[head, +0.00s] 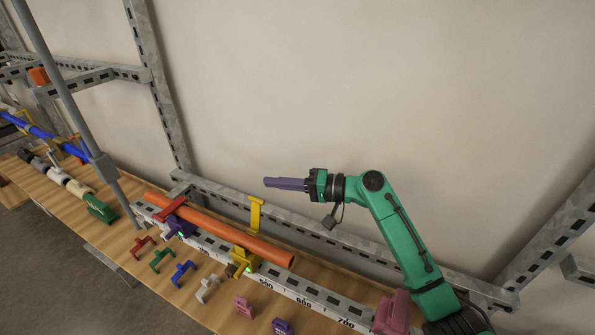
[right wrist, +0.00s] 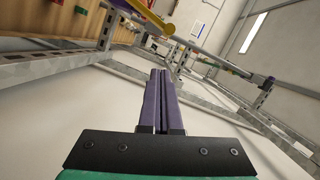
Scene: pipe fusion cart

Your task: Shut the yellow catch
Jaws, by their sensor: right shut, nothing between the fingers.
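The yellow catch (head: 256,212) stands up, open, behind the orange pipe (head: 225,232) in the head view. Its yellow clamp base (head: 245,262) sits on the rail below the pipe. My right gripper (head: 267,183) is shut and empty, with purple fingers pointing left, above the catch and slightly right of it. The shut fingers (right wrist: 159,74) also show in the right wrist view, with a yellow part (right wrist: 148,14) beyond them near the top edge. My left gripper is not in view.
Several coloured clips, including a blue one (head: 182,272), lie on the wooden bench before the marked rail (head: 305,299). A grey pole (head: 68,85) stands left. The wall area above the rail is clear.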

